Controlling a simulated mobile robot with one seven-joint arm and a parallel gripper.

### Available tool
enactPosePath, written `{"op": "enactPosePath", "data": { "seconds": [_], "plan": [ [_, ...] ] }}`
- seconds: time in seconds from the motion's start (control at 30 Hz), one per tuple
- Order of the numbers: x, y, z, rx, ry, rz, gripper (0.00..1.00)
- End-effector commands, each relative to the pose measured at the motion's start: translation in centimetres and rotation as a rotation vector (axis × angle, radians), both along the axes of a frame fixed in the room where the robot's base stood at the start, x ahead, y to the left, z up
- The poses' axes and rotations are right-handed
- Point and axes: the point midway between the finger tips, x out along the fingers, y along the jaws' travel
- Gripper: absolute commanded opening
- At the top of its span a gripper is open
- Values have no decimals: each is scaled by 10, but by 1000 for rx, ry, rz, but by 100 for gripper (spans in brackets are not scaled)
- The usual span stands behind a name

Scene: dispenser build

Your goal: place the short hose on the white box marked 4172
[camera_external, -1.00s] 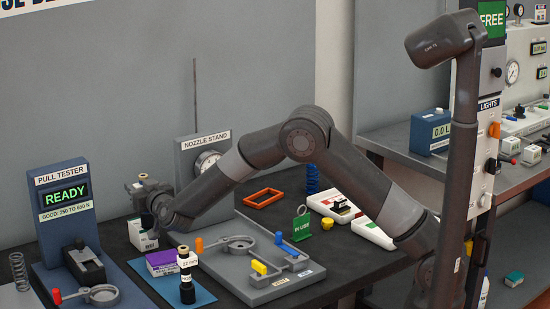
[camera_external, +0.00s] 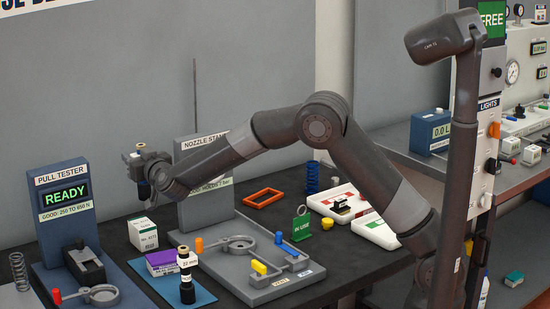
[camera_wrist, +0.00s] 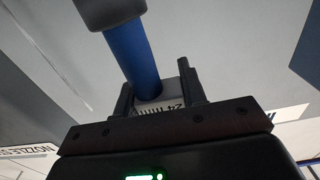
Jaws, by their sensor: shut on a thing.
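In the wrist view, the hose (camera_wrist: 133,55) runs out from between the fingers (camera_wrist: 158,92). It has a dark end and a pale label that seems to read 24 mm. The white box (camera_external: 143,236) stands on the bench below, apart from the hose. Its front label seems to begin 417; the last digit is unclear.
The pull tester (camera_external: 65,205) stands left of the box and the nozzle stand (camera_external: 203,150) behind to the right. A purple box (camera_external: 172,262) and a dark bottle-like part (camera_external: 186,275) are in front. A grey fixture plate (camera_external: 245,275) lies to the right.

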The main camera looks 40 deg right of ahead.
Motion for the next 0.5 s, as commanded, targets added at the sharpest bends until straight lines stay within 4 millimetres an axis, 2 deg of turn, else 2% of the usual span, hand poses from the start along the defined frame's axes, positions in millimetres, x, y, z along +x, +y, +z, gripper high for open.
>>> {"op": "enactPosePath", "data": {
  "seconds": [0.1,0.5],
  "plan": [
    [0,1,11,-2,-1,2,0],
    [2,2,9,-9,7,4,0]
  ]
}}
